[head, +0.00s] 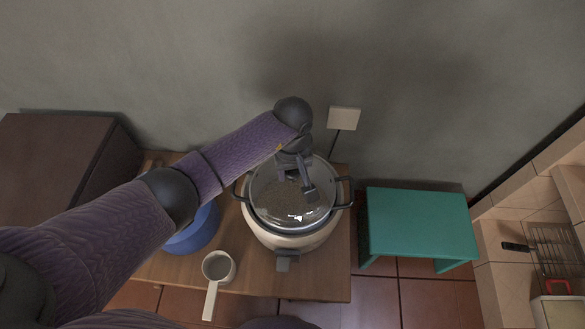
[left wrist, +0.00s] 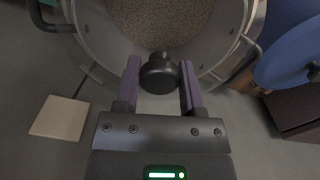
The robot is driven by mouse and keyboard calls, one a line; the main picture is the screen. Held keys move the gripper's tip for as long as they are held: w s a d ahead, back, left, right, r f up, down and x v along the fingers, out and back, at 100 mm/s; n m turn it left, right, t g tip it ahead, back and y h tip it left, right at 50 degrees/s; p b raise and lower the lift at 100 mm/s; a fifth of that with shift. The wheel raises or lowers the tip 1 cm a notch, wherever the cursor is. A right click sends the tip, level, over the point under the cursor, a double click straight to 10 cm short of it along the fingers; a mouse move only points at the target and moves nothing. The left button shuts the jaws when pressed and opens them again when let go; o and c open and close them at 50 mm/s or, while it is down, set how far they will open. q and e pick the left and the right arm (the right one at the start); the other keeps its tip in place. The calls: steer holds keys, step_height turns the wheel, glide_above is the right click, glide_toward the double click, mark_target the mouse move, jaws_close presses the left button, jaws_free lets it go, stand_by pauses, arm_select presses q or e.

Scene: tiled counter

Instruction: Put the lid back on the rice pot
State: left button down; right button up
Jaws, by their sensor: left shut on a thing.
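The rice pot (head: 282,240) is a cream cooker with dark side handles, standing on a wooden table. The round glass lid (head: 270,200) is over its mouth, and grains show through it. In the left wrist view the lid (left wrist: 222,45) fills the top, with its black knob (left wrist: 160,74) between my fingers. My left gripper (head: 300,186) is shut on the lid's knob from above. It also shows in the left wrist view (left wrist: 160,80). I cannot tell whether the lid's rim touches the pot all round. My right gripper is not in view.
A blue pot (head: 200,232) is partly behind my left arm. A white handled cup (head: 217,268) lies left of the cooker. A green stool (head: 420,225) stands right of the table. A brown cabinet (head: 60,165) is at far left. A wall plate (head: 344,118) is behind.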

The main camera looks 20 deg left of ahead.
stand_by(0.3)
arm_select(q)
steer(key=shift+f, duration=0.15)
stand_by(0.6)
steer(key=shift+b, duration=0.3)
jaws_free()
stand_by(0.3)
